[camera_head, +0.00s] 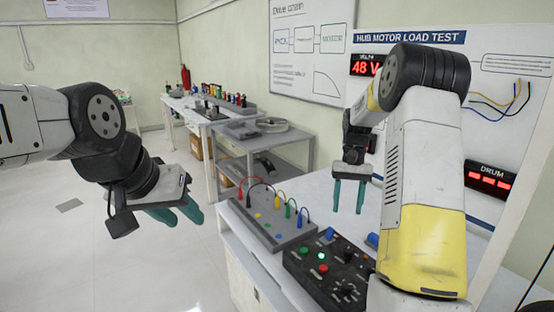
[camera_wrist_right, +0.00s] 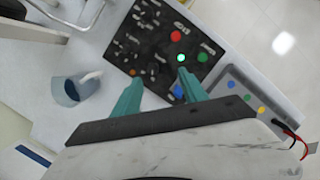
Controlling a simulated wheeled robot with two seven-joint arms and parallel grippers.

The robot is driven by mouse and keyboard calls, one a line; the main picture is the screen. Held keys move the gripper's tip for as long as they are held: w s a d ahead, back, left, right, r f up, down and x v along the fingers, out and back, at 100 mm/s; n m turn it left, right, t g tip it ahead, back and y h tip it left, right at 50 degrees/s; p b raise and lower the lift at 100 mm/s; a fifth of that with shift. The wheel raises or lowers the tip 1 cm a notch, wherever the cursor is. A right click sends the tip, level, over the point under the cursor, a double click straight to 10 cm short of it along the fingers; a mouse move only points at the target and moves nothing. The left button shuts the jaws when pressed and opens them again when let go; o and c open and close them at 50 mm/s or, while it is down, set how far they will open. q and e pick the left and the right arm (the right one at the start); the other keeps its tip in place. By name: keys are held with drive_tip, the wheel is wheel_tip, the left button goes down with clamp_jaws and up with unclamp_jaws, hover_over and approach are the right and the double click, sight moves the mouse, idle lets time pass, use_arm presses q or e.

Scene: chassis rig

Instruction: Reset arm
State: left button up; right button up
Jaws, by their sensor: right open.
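My left gripper (camera_head: 178,212) hangs over the open floor at the left, clear of the table; its teal fingers overlap in this view, so its opening is hard to judge. My right gripper (camera_head: 348,197) points down above the white table, with its teal fingers apart and nothing between them. It also shows in the right wrist view (camera_wrist_right: 160,88), with the black control panel (camera_wrist_right: 150,40) beyond its fingertips. In the head view the panel (camera_head: 318,273) lies on the table with a lit green button and a red button.
A grey terminal box (camera_head: 265,222) with coloured plugs and leads stands beside the panel. A blue-and-white cup-like object (camera_wrist_right: 72,90) is on the table in the wrist view. A motor test board (camera_head: 410,38) stands behind. A grey cart (camera_head: 262,150) is further back; floor at left is free.

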drive_tip(key=s+a+r+n+t, duration=0.1)
drive_tip(key=s+a+r+t, duration=0.5)
drive_tip(key=s+r, duration=0.7)
drive_tip(key=s+a+r+n+t, duration=0.1)
drive_tip(key=s+a, duration=0.1)
drive_tip(key=s, duration=0.4)
drive_tip(key=s+a+r+t+y, duration=0.1)
drive_tip(key=s+a, duration=0.2)
drive_tip(key=s, duration=0.2)
drive_tip(key=shift+s+r+n+t, duration=0.15)
drive_tip(key=shift+s+n+t, duration=0.25)
